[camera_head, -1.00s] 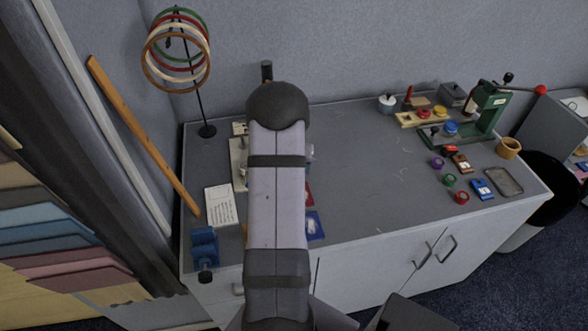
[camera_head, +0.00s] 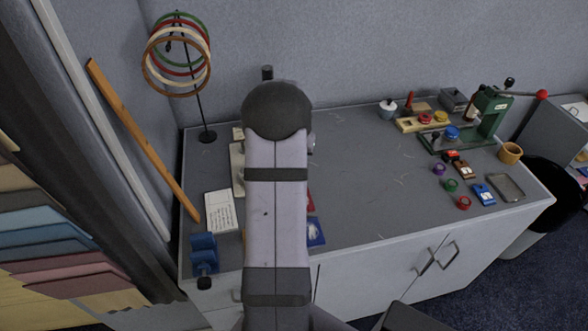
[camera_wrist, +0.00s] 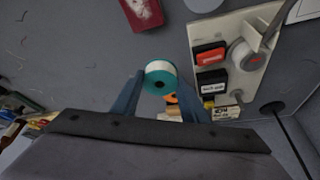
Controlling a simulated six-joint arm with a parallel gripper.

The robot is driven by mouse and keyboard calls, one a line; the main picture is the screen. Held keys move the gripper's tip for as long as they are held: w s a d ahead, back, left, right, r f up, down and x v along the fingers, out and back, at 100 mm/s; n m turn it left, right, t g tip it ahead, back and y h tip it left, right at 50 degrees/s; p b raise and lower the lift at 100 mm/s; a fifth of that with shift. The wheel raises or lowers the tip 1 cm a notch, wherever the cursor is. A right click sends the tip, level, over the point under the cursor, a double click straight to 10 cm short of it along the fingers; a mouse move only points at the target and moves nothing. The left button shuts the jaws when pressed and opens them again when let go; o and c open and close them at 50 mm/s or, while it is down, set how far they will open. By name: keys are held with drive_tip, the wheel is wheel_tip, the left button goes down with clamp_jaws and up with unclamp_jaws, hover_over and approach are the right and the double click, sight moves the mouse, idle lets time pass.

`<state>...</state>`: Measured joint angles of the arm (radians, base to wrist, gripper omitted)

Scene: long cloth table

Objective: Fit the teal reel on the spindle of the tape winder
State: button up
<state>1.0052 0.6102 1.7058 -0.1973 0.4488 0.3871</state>
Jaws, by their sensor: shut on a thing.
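In the wrist view my gripper (camera_wrist: 160,80) has its two blue-grey fingers closed around the teal reel (camera_wrist: 157,86), which has a white band. The reel is held at the fingertips, left of a pale panel that looks like the tape winder (camera_wrist: 224,28). That panel carries a red block, dark blocks and a round white part with a grey arm; I cannot tell which part is the spindle. In the head view a strip of the pale base (camera_head: 237,168) shows left of my arm, which hides the gripper, the reel and most of the winder.
A white card (camera_head: 219,211) and a blue device (camera_head: 204,254) are at the left end of the table. A ring stand (camera_head: 207,136) is at the back left. A green press (camera_head: 488,112) and small coloured reels stand at the right. The middle of the table (camera_head: 365,180) is clear.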

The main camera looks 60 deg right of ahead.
wheel_tip(320, 180, up, 4)
drive_tip(key=r, duration=0.1)
drive_tip(key=w+n+t+y+p, duration=0.1)
drive_tip(key=w+n+p, duration=0.5)
drive_tip(key=w, duration=1.4)
drive_tip(key=t+p, duration=0.1)
drive_tip(key=p, duration=0.3)
drive_tip(key=shift+w+r+p, duration=0.3)
drive_tip(key=shift+w+p, duration=0.05)
drive_tip(key=shift+w, duration=0.05)
drive_tip(key=shift+f, duration=0.1)
drive_tip(key=shift+d+f+b, duration=0.1)
drive_tip(key=shift+f+b, duration=1.1)
drive_tip(key=shift+f, duration=0.9)
drive_tip(key=shift+b, duration=0.5)
